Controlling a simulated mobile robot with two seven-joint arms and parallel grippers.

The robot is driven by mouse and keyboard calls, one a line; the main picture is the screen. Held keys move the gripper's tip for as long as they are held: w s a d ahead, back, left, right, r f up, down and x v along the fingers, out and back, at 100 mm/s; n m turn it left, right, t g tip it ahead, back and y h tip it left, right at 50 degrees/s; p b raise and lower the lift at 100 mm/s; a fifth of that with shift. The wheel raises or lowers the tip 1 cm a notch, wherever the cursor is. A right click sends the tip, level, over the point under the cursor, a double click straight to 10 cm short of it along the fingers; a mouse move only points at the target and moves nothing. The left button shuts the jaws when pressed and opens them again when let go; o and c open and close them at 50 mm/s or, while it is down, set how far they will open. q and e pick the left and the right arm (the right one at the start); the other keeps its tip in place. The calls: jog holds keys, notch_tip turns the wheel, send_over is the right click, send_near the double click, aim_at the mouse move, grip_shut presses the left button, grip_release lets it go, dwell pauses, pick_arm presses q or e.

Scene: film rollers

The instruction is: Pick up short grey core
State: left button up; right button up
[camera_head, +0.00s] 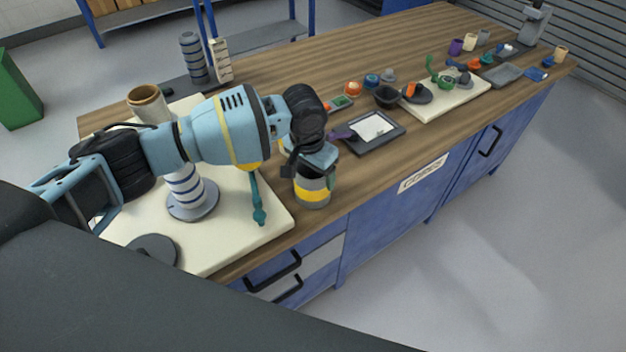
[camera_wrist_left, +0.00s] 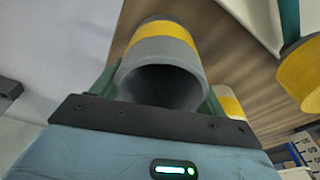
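The grey core with a yellow band (camera_head: 313,188) stands upright near the table's front edge in the head view, under my left gripper (camera_head: 308,172). In the left wrist view the hollow grey core (camera_wrist_left: 165,55) lies between the two green fingers (camera_wrist_left: 162,98), its open end facing the camera. The fingers lie flush along both its sides with no visible gap. Their tips are hidden behind the core. Whether its base touches the table is unclear. My right gripper is not in view.
A teal-handled tool (camera_head: 258,207) is left of the core. A cream board (camera_head: 235,235) holds a banded post (camera_head: 188,190) and a brown tube (camera_head: 148,102). A dark tray (camera_head: 378,145) lies to the right. Another yellow-banded piece (camera_wrist_left: 228,102) shows in the left wrist view.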

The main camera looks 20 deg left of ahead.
pick_arm(q)
jog(key=c, duration=0.5)
jog(key=shift+r, duration=0.15)
jog(key=s+d+r, duration=0.1)
jog(key=s+d, duration=0.1)
jog(key=s, duration=0.3)
jog(key=s+d+r+p, duration=0.1)
jog(key=s+d+r, duration=0.1)
jog(key=s, duration=0.2)
jog(key=s+d+r+p, duration=0.1)
jog(key=s+d, duration=0.1)
jog(key=s, duration=0.3)
jog(key=shift+s+d+r, duration=0.2)
jog(key=shift+s+r, duration=0.15)
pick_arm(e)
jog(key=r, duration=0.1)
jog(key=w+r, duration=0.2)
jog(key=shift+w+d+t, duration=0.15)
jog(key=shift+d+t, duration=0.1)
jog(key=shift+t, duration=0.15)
